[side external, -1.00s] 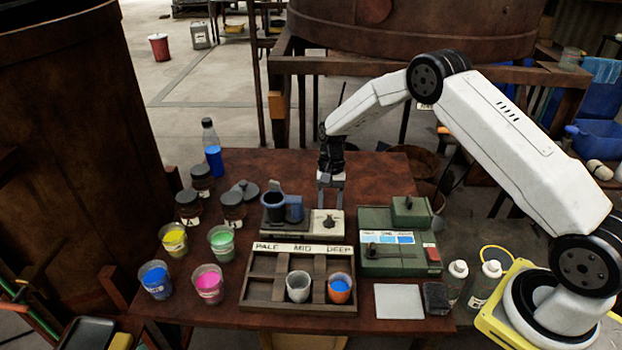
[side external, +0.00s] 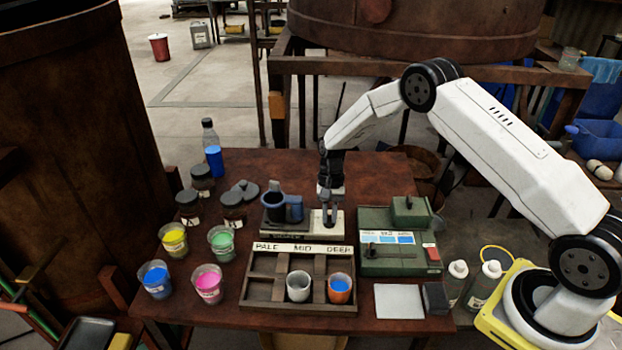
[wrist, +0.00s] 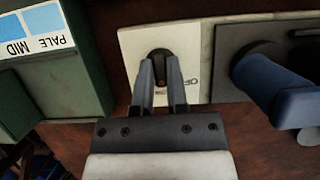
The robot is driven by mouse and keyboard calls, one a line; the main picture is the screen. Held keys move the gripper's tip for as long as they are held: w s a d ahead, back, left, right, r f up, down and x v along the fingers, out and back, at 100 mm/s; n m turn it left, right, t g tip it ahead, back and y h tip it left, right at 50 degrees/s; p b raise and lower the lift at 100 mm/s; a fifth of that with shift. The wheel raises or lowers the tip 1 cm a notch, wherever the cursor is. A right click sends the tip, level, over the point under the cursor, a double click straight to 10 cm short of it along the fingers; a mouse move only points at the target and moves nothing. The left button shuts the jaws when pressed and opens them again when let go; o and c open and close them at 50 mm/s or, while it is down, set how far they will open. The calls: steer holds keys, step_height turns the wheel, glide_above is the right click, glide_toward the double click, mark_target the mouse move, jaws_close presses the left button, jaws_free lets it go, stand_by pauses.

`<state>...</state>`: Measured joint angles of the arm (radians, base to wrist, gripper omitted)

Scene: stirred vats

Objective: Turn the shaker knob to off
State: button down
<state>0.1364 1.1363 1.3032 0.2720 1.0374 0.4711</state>
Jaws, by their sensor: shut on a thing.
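The shaker (side external: 285,235) stands behind the wooden rack, with a cream panel (wrist: 130,45) at its right end. The dark round shaker knob (wrist: 160,56) is on that panel. My gripper (wrist: 160,80) points down at the panel and is shut on the knob, one finger on each side. The gripper also shows in the side view (side external: 329,222), where the fingers mostly hide the knob. Lettering on the panel is partly covered by the right finger in the wrist view. A dark cup with a blue clamp (side external: 294,208) sits on the shaker's left part.
A green instrument box (side external: 398,250) stands close to the right of the shaker. The rack (side external: 262,292) marked PALE, MID, DEEP holds a grey cup (side external: 298,286) and an orange cup (side external: 340,288). Dye cups and dark-lidded jars stand at left. The table behind the shaker is clear.

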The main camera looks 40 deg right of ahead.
steer(key=shift+n, duration=0.4)
steer(key=n+h, duration=0.1)
steer(key=n, duration=0.1)
steer(key=n+g+h, duration=0.1)
steer(key=n, duration=0.2)
steer(key=shift+w+a, duration=0.1)
steer(key=n+h, duration=0.2)
steer(key=n, duration=0.4)
steer(key=shift+a+r, duration=0.1)
stand_by(0.5)
steer(key=c, duration=0.6)
jaws_free()
steer(key=shift+c, duration=0.2)
